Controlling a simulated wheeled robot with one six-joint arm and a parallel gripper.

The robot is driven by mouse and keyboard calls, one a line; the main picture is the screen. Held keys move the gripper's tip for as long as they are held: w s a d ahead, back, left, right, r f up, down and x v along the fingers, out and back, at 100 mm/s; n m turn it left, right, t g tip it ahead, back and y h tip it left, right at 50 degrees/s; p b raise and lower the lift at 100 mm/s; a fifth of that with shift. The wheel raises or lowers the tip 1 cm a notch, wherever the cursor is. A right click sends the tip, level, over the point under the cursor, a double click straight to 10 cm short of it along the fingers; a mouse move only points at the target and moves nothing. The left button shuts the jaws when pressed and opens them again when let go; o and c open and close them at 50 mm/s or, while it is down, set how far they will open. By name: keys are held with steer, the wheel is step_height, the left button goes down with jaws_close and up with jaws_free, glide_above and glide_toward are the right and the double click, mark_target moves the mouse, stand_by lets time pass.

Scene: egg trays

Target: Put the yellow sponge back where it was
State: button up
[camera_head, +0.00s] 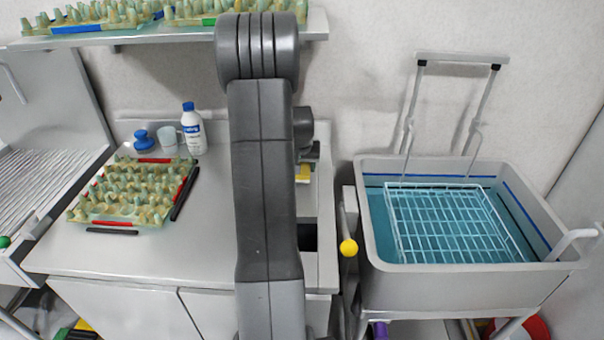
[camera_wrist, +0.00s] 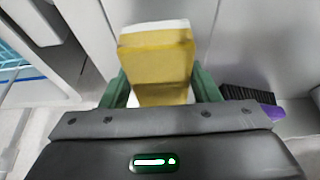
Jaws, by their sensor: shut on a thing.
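The yellow sponge (camera_wrist: 157,60) is held between the green fingers of my gripper (camera_wrist: 161,88) in the wrist view. It has a yellow body and a pale white layer at its far end. In the head view, a small yellow part of the sponge (camera_head: 303,174) shows just right of my grey arm, over the right part of the counter. My arm hides most of the gripper there. Whether the sponge touches any surface is hard to tell.
A brush (camera_wrist: 250,95) with black bristles lies right of my gripper. An egg tray (camera_head: 120,215), a white bottle (camera_head: 194,132), a cup (camera_head: 168,140) and a blue object (camera_head: 144,140) stand on the counter (camera_head: 130,255). A grey basin (camera_head: 460,279) holds water and a wire rack (camera_head: 455,225).

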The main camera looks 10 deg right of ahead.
steer(key=shift+f, duration=1.7)
steer(key=shift+f, duration=0.1)
steer(key=shift+f, duration=0.15)
steer(key=o, duration=1)
steer(key=shift+c, duration=0.2)
steer(key=shift+r+p, duration=0.3)
steer(key=shift+r, duration=0.05)
steer(key=b+v, duration=0.1)
steer(key=v, duration=1)
steer(key=shift+s+r+b, duration=0.15)
steer(key=shift+r+b, duration=0.2)
steer(key=shift+r, duration=0.05)
steer(key=shift+a, duration=0.1)
